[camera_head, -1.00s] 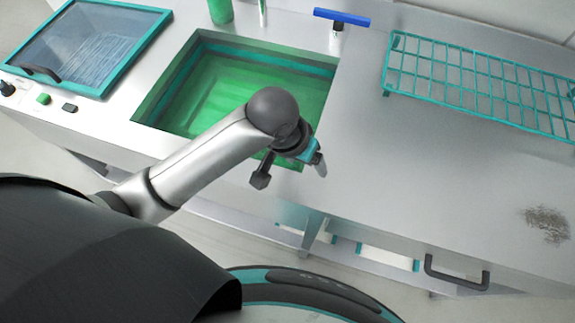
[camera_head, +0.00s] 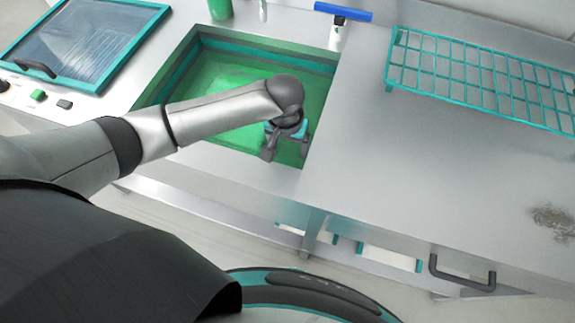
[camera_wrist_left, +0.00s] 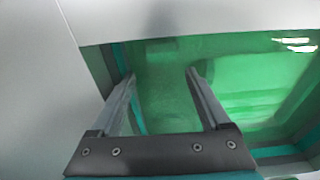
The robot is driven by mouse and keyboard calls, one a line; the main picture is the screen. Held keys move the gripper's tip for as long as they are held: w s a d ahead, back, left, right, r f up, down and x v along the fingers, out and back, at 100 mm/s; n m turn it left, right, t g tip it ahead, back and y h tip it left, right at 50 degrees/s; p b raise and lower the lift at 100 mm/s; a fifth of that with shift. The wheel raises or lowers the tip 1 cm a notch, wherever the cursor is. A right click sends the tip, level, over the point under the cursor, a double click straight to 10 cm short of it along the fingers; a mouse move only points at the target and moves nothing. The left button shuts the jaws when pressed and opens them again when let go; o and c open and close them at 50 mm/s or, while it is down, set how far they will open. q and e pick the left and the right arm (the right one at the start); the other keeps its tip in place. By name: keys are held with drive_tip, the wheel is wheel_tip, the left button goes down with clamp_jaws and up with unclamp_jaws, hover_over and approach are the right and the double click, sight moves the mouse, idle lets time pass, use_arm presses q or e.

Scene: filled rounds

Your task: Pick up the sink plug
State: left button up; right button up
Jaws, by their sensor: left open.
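No sink plug can be made out in either view; the green water or the arm may hide it. The sink (camera_head: 185,75) is a rectangular basin filled with green liquid, and it also shows in the left wrist view (camera_wrist_left: 255,75). My left gripper (camera_head: 286,152) points down over the near right corner of the sink. In the left wrist view the left gripper (camera_wrist_left: 160,76) has its two fingers apart, with only green between them. I cannot tell whether the fingertips touch the liquid. My right gripper is not in view.
A teal wire rack (camera_head: 480,80) stands on the counter at the right. A blue-handled tool or tap (camera_head: 342,14) is behind the sink, near a green container (camera_head: 220,8). A teal-framed glass lid (camera_head: 85,40) lies at the left.

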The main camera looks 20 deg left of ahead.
sight(287, 160)
use_arm(q)
wheel_tip(287, 160, down, 7)
drive_tip(key=shift+w+a+r+b, duration=0.15)
drive_tip(key=shift+r+b, duration=0.05)
drive_tip(key=shift+b, duration=0.75)
drive_tip(key=c, duration=1.2)
